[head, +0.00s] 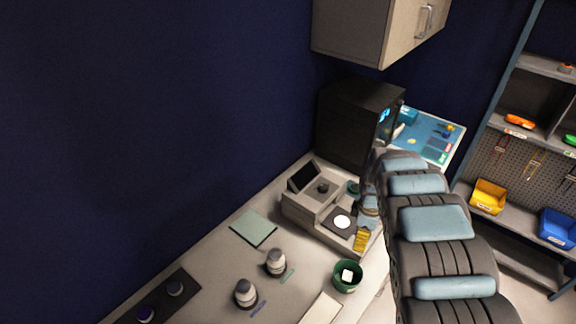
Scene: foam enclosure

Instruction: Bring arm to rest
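My arm rises from the bottom right as a dark segmented limb with light blue pads. It bends over near the dark box-shaped machine. My gripper (364,228) seems to hang below the bend, at the right side of the grey instrument (318,204), with a yellow part at its lower end. The arm partly hides it, and its fingers are too small to make out. I cannot tell whether it holds anything or touches the instrument.
The bench holds a dark machine (352,125), a pale green mat (254,227), two grey-and-white containers (276,263) (246,293), a green cup (347,277) and a dark tray (173,299). A cabinet (372,30) hangs above. Shelving with bins (488,197) stands right.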

